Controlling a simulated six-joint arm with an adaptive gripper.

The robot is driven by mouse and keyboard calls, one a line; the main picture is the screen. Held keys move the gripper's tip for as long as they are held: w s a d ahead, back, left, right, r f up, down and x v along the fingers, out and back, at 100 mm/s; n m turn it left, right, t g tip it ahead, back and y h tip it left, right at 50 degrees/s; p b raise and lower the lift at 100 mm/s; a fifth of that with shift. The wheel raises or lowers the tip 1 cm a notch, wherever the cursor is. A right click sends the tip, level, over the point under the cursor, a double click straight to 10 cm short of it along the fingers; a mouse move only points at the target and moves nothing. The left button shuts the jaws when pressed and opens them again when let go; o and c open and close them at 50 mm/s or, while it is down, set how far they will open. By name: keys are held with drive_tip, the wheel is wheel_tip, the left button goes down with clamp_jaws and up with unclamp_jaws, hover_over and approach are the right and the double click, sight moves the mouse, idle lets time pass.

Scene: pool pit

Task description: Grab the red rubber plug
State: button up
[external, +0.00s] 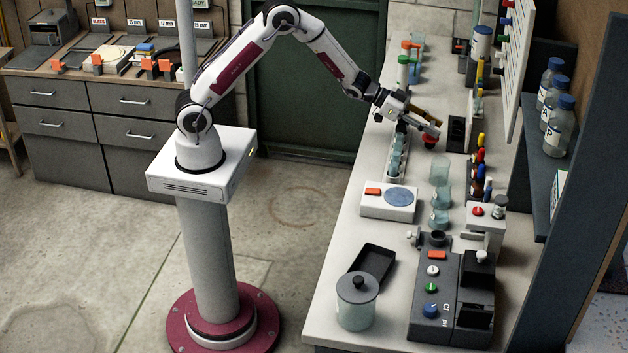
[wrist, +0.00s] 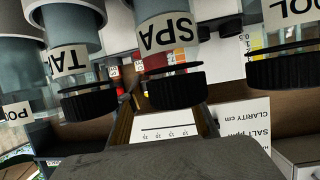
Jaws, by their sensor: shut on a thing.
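The red rubber plug (external: 430,142) is a small red piece at the tip of my gripper (external: 435,130) in the external view. My gripper is shut on it, above the back half of the white bench. The fingers partly cover the plug, and whether it touches anything below is too small to tell.
A rack of clear tubes (external: 396,155) stands just left of my gripper. Clear beakers (external: 440,172) and small coloured-capped bottles (external: 479,170) stand nearby. Labelled sample bottles (wrist: 172,55) with black caps appear upside down close in the wrist view. A white scale (external: 387,212) sits nearer.

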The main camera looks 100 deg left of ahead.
wheel_tip(320, 180, up, 9)
drive_tip(key=shift+f, duration=0.1)
idle(0.4)
